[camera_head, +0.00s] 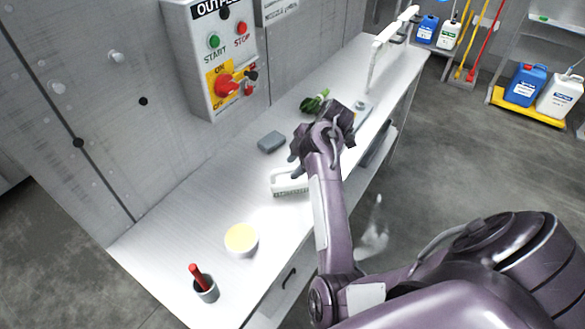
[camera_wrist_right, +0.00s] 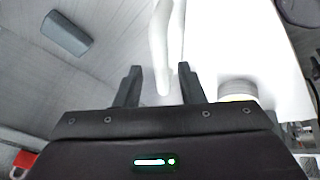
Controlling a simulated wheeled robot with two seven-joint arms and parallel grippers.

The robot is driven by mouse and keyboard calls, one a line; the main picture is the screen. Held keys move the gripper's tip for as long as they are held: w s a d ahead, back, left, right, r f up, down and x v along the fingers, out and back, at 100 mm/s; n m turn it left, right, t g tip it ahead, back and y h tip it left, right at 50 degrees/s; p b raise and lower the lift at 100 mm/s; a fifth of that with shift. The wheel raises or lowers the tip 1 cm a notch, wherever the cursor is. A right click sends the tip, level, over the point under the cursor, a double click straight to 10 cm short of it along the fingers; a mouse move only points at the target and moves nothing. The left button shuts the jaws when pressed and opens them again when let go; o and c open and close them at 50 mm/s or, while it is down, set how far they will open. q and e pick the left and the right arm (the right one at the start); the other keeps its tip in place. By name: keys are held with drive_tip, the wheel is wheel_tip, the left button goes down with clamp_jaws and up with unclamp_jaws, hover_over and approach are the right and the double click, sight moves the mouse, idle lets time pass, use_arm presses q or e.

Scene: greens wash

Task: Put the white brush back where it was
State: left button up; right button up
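The white brush (camera_head: 289,186) lies on the white worktop (camera_head: 205,190), left of my right forearm in the head view. Its upper part is close to my right gripper (camera_head: 297,166). In the right wrist view the right gripper (camera_wrist_right: 159,72) is open. A white bar that looks like the brush's handle (camera_wrist_right: 167,40) shows between its two fingers, with a small gap visible on each side. I cannot tell whether either finger touches it. My left gripper is not in view.
A grey block (camera_head: 271,142), a bunch of greens (camera_head: 315,102), a round tub with a pale yellow top (camera_head: 241,239) and a grey cup with a red-handled tool (camera_head: 206,289) stand on the worktop. A control box (camera_head: 213,75) hangs on the wall. Worktop left of the brush is clear.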

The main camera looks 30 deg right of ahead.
drive_tip(key=b+v, duration=0.1)
drive_tip(key=v, duration=0.3)
drive_tip(key=shift+d, duration=0.15)
wheel_tip(320, 180, up, 5)
drive_tip(key=p, duration=0.3)
hover_over(302, 181)
drive_tip(key=s+d, duration=0.1)
drive_tip(key=s, duration=0.1)
drive_tip(key=shift+s+d+r, duration=0.15)
drive_tip(key=shift+d, duration=0.05)
